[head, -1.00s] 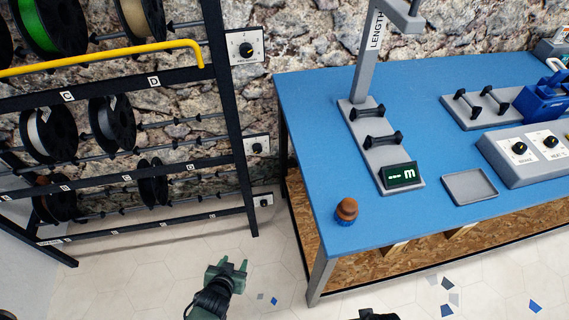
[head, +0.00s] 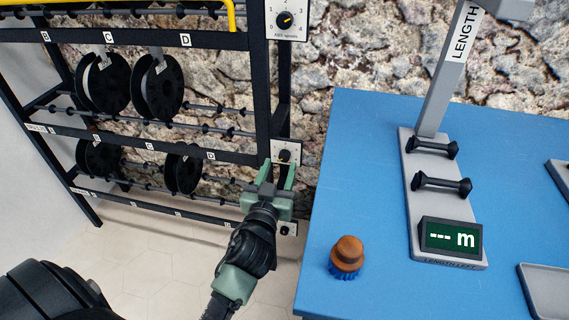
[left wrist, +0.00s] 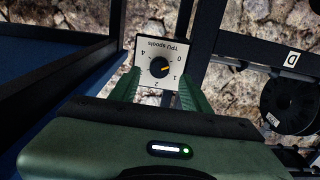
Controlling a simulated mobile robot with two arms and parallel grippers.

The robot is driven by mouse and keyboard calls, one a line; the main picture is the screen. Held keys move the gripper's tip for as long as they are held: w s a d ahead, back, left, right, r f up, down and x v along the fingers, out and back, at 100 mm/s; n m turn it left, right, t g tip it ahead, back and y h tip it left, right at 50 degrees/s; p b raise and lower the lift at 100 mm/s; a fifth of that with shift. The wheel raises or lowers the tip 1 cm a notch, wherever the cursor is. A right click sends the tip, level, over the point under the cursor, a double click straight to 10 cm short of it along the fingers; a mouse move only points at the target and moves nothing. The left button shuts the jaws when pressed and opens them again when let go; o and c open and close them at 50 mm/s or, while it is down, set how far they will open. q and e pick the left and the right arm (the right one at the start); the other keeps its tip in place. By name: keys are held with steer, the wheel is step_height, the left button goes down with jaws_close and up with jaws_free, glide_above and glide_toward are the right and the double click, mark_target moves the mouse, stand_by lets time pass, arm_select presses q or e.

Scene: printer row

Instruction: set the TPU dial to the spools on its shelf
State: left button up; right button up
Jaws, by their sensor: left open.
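The TPU dial, a white panel with a black knob and yellow pointer, shows in the left wrist view (left wrist: 160,67), upside down, reading "TPU spools". Its pointer lies toward the 0 and 1 side; the exact setting is unclear. The head view shows the panel (head: 287,149) on the rack's right post, partly hidden. My left gripper (head: 277,172) is open in front of it, its fingers (left wrist: 160,88) on either side of the knob; contact is unclear. Two dark spools, one (head: 103,84) and another (head: 160,88), hang on the rack's middle level. My right gripper is out of view.
A lower level holds a spool (head: 97,157) and another (head: 184,172). Another dial (head: 285,20) is above and one (head: 288,228) below. The blue table (head: 330,200) stands close on the right, with a brown-topped brush (head: 347,252) and a length stand (head: 430,190).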

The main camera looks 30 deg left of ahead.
mark_target(284, 158)
arm_select(q)
steer(key=shift+x, duration=1.6)
jaws_close()
